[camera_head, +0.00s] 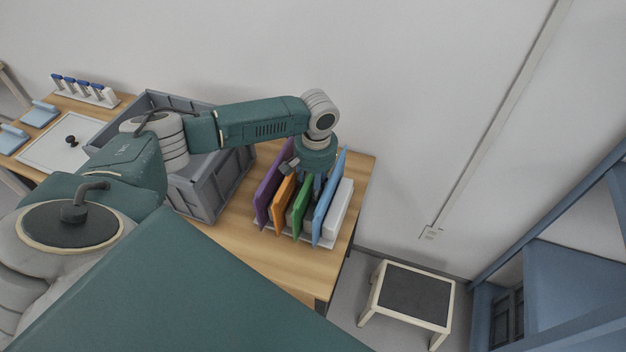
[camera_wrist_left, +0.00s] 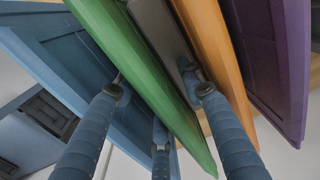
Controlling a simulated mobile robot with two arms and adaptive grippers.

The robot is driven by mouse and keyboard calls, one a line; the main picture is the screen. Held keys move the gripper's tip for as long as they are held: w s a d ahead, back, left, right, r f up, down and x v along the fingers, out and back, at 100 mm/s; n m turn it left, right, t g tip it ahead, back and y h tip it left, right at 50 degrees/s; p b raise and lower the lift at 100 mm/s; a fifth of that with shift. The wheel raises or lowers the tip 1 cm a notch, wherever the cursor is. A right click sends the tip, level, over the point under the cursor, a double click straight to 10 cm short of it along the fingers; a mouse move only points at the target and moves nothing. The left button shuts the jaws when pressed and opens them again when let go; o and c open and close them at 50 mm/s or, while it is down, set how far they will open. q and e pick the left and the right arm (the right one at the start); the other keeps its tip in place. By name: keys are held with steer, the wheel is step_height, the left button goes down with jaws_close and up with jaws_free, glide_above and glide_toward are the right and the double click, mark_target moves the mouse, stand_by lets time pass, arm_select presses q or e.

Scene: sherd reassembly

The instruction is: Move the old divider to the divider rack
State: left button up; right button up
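The divider rack (camera_head: 330,245) has a pale base near the table's right end. Purple (camera_head: 268,192), orange (camera_head: 281,200), green (camera_head: 303,207) and blue (camera_head: 328,200) dividers stand upright in it. I cannot tell which is the old divider. My left gripper (camera_head: 316,184) points down among them, near the green and blue ones. In the left wrist view, its fingers (camera_wrist_left: 155,88) reach down on both sides of the green divider (camera_wrist_left: 130,70) and a dark grey panel (camera_wrist_left: 160,35) beside it. Their contact is unclear. My right gripper is not in view.
A grey crate (camera_head: 240,172) stands left of the rack on the wooden table (camera_head: 285,270). A white block (camera_head: 340,208) is at the rack's right. A white board with a black knob (camera_head: 72,141) lies far left. A step stool (camera_head: 412,295) stands on the floor.

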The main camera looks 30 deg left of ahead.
arm_select(q)
step_height(320, 180, up, 12)
steer(key=shift+d, duration=0.15)
steer(key=shift+f, duration=0.1)
stand_by(0.7)
